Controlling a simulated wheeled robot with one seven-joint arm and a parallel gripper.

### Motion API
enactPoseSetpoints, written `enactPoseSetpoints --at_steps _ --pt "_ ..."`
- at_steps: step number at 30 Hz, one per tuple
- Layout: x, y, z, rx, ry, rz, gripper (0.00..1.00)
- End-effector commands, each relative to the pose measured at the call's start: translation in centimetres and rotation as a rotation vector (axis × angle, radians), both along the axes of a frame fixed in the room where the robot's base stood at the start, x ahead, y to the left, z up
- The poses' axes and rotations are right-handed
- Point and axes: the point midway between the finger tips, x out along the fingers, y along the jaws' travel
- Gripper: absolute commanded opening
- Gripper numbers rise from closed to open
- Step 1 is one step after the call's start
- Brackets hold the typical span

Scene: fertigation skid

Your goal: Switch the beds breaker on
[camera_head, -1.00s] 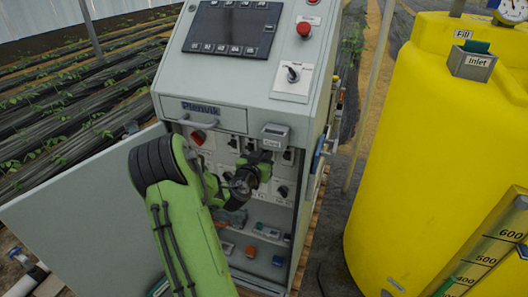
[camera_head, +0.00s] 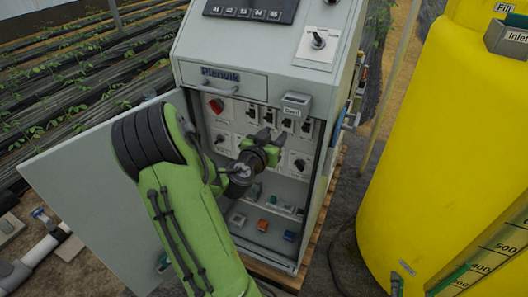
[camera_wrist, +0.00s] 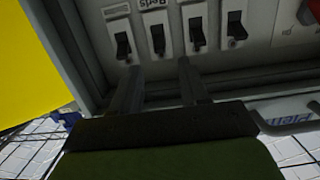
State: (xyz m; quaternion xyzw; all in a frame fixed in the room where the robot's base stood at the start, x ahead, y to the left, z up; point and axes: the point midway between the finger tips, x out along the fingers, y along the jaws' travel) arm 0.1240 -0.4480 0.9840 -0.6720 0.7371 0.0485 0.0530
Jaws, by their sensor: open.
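The beds breaker (camera_wrist: 158,40) is a black lever switch on a white plate, second from the left in the wrist view, with its "Beds" label (camera_wrist: 153,4) at the top edge. In the head view the breaker (camera_head: 287,124) is in the upper row inside the open cabinet. My gripper (camera_wrist: 157,68) is open, its two fingers apart and empty. The fingertips lie just below the beds breaker in the wrist picture, roughly in line with it; contact cannot be told. In the head view my gripper (camera_head: 268,138) is in front of the panel. The lever's on or off position is unclear.
Similar breakers sit close on both sides, such as one to the right (camera_wrist: 197,35) in the wrist view. The cabinet door (camera_head: 95,190) hangs open at left. A drawer with a handle (camera_head: 220,88) juts above the panel. A yellow tank (camera_head: 430,150) stands right.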

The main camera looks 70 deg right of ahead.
Motion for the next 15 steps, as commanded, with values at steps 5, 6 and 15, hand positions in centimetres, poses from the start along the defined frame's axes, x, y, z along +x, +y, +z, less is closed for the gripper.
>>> enactPoseSetpoints --at_steps 5,6,15 --pt "0.6 4.3 0.2 -0.009 -0.008 0.006 0.45" --pt "0.7 4.8 0.2 -0.01 -0.01 0.005 0.45" --pt "0.9 8.1 0.8 -0.005 -0.005 0.004 0.45"
